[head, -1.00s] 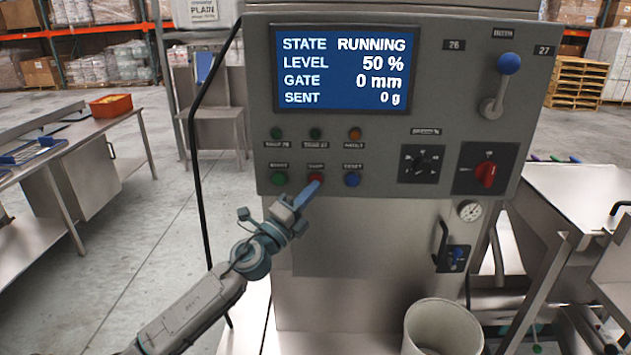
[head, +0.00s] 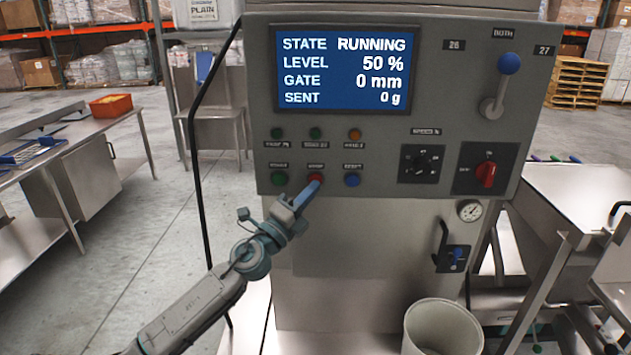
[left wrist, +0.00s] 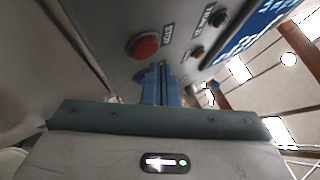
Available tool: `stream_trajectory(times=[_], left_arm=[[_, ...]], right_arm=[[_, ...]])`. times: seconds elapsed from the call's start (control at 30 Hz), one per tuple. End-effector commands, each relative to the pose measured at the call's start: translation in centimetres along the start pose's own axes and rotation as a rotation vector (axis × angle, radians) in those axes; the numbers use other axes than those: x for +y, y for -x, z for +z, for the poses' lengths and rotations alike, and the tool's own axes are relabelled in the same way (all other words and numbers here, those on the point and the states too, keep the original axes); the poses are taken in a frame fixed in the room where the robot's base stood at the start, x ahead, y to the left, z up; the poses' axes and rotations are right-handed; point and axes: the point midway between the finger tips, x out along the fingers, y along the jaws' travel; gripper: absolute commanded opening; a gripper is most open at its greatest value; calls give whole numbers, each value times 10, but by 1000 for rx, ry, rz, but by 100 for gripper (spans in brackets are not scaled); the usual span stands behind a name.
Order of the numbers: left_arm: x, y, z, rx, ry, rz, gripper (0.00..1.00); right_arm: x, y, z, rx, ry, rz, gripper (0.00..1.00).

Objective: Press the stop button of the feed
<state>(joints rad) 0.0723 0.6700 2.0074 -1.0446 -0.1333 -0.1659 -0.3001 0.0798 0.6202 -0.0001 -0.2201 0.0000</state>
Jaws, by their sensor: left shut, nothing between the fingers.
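The red stop button (head: 316,178) is in the lower button row of the grey control panel (head: 440,85), between a green button (head: 279,179) and a blue button (head: 352,180). The screen (head: 343,70) reads STATE RUNNING, LEVEL 50 %, GATE 0 mm, SENT 0 g. My left gripper (head: 314,187) is shut and empty, its blue fingertips just in front of the red button's lower edge. In the left wrist view the red button (left wrist: 143,46) shows whole, just above and left of the shut fingertips (left wrist: 160,68). Contact cannot be told. My right gripper is out of view.
A lever with a blue knob (head: 509,64), a black speed dial (head: 422,163) and a red rotary switch (head: 486,174) are on the panel's right. A black cable (head: 194,150) hangs at its left. A pale bin (head: 442,325) stands below.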

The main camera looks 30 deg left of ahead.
Motion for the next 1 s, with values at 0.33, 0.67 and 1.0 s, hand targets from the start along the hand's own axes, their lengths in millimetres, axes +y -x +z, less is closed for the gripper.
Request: stream_trajectory(times=[0.33,0.67,1.0], left_arm=[[4,-6,4,0,1,0,0],[4,-6,4,0,0,0,0],[6,-9,6,0,0,-1,0]], right_arm=[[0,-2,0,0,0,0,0],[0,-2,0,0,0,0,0],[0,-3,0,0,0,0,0]])
